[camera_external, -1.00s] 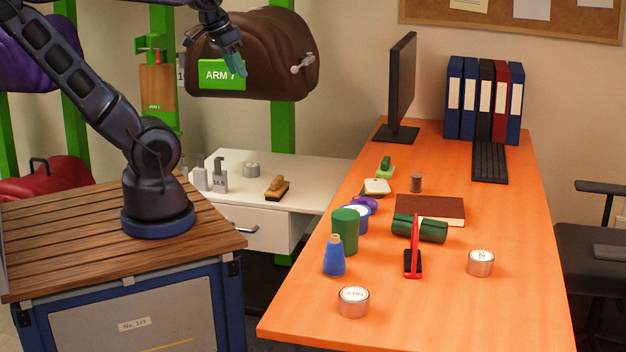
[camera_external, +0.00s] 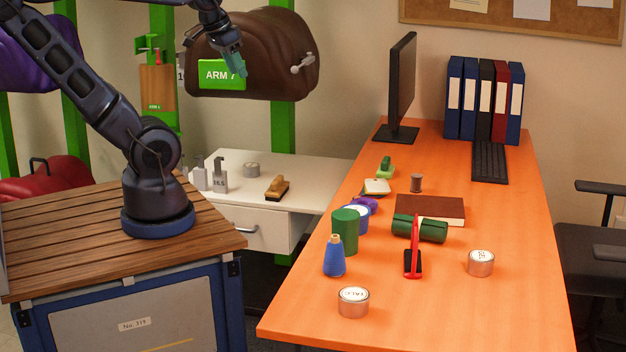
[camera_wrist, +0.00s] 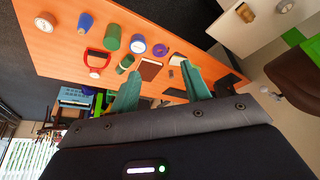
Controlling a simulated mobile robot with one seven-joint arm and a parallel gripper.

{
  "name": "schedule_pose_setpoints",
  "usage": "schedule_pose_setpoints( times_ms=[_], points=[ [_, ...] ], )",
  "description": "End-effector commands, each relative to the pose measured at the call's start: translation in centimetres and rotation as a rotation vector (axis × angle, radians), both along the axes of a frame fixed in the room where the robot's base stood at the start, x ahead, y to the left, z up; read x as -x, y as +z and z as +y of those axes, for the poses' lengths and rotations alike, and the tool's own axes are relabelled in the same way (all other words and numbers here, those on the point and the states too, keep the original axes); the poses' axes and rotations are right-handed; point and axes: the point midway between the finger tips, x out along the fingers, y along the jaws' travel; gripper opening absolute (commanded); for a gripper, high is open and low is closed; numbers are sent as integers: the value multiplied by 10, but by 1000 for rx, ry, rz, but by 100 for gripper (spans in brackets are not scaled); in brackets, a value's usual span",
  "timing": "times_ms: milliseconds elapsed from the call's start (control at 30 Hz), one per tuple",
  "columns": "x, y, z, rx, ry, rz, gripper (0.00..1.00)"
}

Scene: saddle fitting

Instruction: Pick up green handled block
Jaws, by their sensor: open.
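The green handled block (camera_external: 385,168) stands on the orange table near its left edge, towards the back. It has a light green base and a darker green grip on top. My gripper (camera_external: 232,62) is high up to the left of it, in front of the brown saddle with the ARM 7 label, well apart from the block. In the wrist view my gripper (camera_wrist: 158,85) has its two teal fingers spread with nothing between them. I cannot make out the block in the wrist view; a finger may hide it.
On the orange table (camera_external: 310,315), a white-topped item (camera_external: 376,187) and a small brown spool (camera_external: 416,183) lie near the block. The monitor (camera_external: 402,90) stands behind it. A brown book (camera_external: 430,208), green cup (camera_external: 345,230) and green roll (camera_external: 420,229) are nearer. A white cabinet (camera_external: 320,185) is left.

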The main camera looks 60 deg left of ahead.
Motion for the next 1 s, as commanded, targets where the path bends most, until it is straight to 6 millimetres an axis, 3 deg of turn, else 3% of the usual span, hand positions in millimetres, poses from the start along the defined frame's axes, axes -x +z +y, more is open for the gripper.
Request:
schedule_pose_setpoints(
  times_ms=[67,333,667,767,1000],
  points=[
    [0,0,0,0,0,0,49],
    [0,0,0,0,0,0,100],
    [-8,3,0,-6,-8,4,100],
    [-24,7,1,-17,-28,12,100],
    [-84,19,2,-53,-111,39,100]
  ],
)
